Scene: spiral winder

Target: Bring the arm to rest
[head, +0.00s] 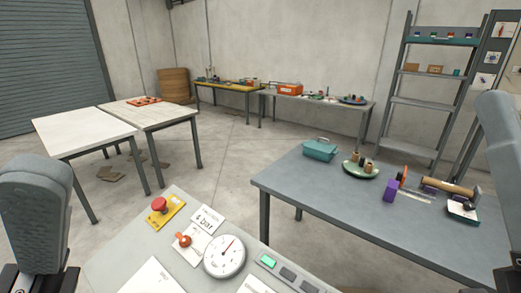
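My two arms show as grey links at the picture's edges. My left arm (42,215) stands at the lower left, and my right arm (503,140) is at the right edge. Neither gripper's fingers are in the head view, so I cannot see whether they hold anything. A sloped grey control panel (130,250) lies in front of me at the bottom. It carries a red mushroom button on a yellow plate (165,212), a red valve handle (184,240), a "4 bar" label (206,219), a round pressure gauge (225,256) and a lit green button (268,261).
A grey table (290,185) on the right holds a teal box (320,150), a round green tray (347,170), a purple block (391,191) and a brown roll (447,187). White-topped tables (80,133) stand at left. A shelf rack (420,104) is at the back right. Open floor lies between.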

